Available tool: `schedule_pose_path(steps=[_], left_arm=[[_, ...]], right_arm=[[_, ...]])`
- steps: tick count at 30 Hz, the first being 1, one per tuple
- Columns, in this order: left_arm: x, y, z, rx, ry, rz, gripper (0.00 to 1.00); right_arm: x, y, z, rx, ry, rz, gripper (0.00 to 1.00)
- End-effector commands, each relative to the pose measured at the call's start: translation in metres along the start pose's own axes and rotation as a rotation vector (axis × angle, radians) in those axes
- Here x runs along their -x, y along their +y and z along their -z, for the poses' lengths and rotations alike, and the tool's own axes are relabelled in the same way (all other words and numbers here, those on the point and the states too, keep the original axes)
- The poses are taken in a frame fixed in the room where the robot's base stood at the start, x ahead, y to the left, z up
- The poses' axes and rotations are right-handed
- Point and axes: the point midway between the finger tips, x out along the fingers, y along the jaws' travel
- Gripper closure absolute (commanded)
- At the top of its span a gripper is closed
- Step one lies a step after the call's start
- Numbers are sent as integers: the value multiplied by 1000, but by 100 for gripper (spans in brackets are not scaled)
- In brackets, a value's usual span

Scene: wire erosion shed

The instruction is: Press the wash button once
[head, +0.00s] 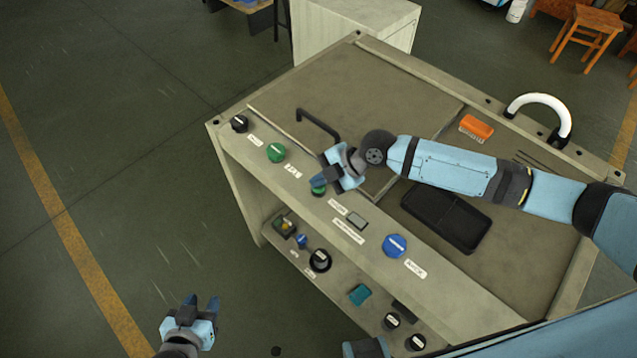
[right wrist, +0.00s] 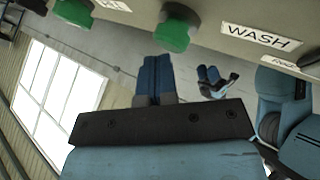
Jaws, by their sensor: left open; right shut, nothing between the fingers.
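The wash button is a green round button on the console front ledge. It shows in the right wrist view (right wrist: 176,33), left of a white label reading WASH (right wrist: 260,38). In the head view the green button (head: 318,191) is partly hidden by my right gripper (head: 322,183). The shut blue fingers (right wrist: 158,62) of my right gripper are empty and close to the button; I cannot tell whether they touch it. My left gripper (head: 202,302) is open and empty, away from the console over the floor at lower left.
Along the ledge are a black knob (head: 239,123), another green button (head: 276,152), a grey square button (head: 357,220) and a blue button (head: 395,246). A lower shelf carries several more controls. A black tray (head: 462,226) and an orange brush (head: 476,127) lie on the top.

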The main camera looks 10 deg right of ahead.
Motion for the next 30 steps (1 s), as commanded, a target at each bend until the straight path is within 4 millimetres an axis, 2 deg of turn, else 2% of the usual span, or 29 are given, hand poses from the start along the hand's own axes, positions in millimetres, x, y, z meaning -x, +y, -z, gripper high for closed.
schedule_pose_path(steps=[15,30], left_arm=[[-2,0,-5,0,-5,0,57],[4,0,6,0,1,0,57]], right_arm=[[-2,-2,-2,-1,0,2,100],[10,7,8,-1,0,1,100]])
